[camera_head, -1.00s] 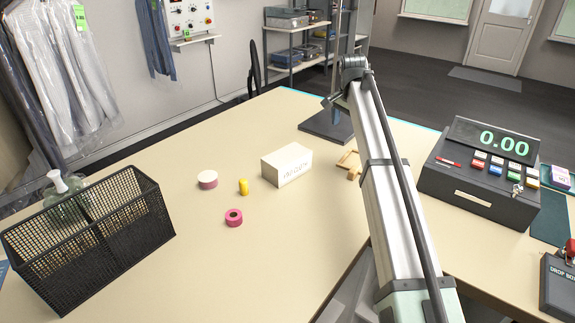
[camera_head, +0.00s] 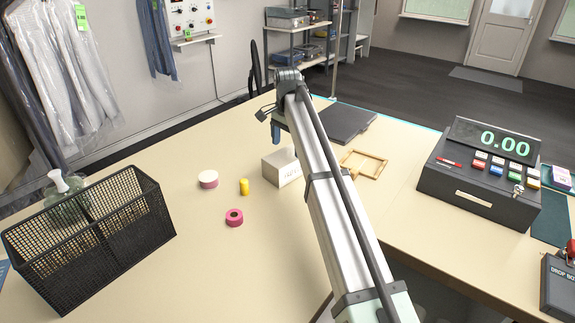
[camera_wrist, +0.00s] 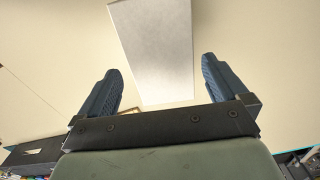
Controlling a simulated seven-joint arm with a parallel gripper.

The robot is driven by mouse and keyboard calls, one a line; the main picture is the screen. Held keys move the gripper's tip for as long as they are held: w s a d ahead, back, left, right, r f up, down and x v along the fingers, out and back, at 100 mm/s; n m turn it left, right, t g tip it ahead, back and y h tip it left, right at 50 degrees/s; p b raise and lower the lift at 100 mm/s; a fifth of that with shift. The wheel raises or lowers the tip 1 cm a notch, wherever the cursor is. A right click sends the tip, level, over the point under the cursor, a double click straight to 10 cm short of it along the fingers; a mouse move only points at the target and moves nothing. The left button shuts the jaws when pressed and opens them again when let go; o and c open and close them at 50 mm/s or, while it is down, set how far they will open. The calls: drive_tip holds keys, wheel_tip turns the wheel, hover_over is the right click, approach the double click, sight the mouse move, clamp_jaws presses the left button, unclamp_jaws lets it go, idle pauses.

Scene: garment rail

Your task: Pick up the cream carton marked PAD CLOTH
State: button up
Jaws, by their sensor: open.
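My gripper (camera_wrist: 160,75) is open and empty, with dark blue fingers apart. In the head view its fingers (camera_head: 276,131) show above the carton's far side, partly covered by my arm. Whether they touch the carton cannot be told from the head view; the wrist view shows clear space.
A pink-and-white roll (camera_head: 208,179), a yellow cylinder (camera_head: 244,187) and a pink tape roll (camera_head: 234,218) lie left of the carton. A wooden frame (camera_head: 366,164) and a dark stand base (camera_head: 347,121) lie right. A black mesh basket (camera_head: 95,240) and a cash register (camera_head: 478,180) flank the table.

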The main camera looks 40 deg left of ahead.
sight(287, 163)
drive_tip(key=shift+f, duration=4.25)
drive_tip(key=shift+c, duration=0.5)
drive_tip(key=shift+r, duration=0.1)
drive_tip(key=c, duration=0.7)
drive_tip(key=shift+r, duration=0.1)
